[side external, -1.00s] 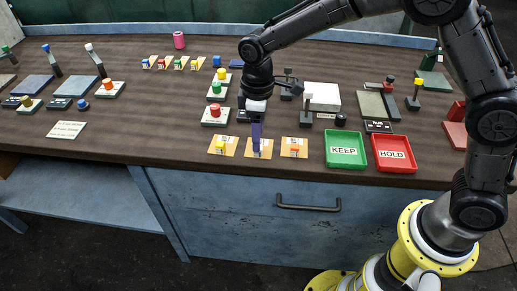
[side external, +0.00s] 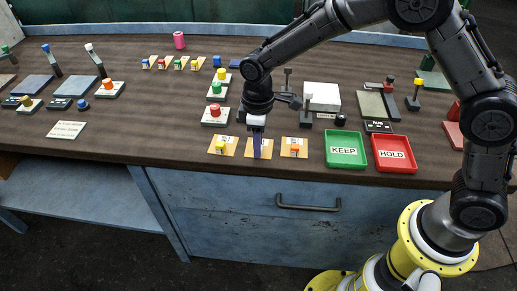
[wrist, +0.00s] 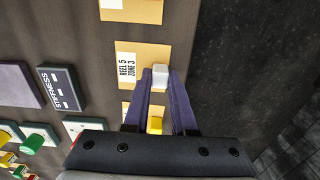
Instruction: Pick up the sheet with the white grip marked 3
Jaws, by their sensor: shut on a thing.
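The tan sheet (wrist: 140,50) labelled "REEL 5 ZONE 3" has a small white grip (wrist: 160,77) near its right edge in the wrist view. My gripper (wrist: 160,74) has its purple fingers closed on both sides of this white grip. In the side view, my gripper (side external: 257,156) points straight down at the middle tan sheet (side external: 269,149) of three, near the table's front edge. The sheet appears to lie flat on the table. The fingers hide its grip there.
A tan sheet with a yellow grip (side external: 221,147) lies to the left, and one with an orange grip (side external: 294,149) to the right. The green KEEP tray (side external: 345,163) and red HOLD tray (side external: 394,168) stand further right. A red button box (side external: 215,114) is behind.

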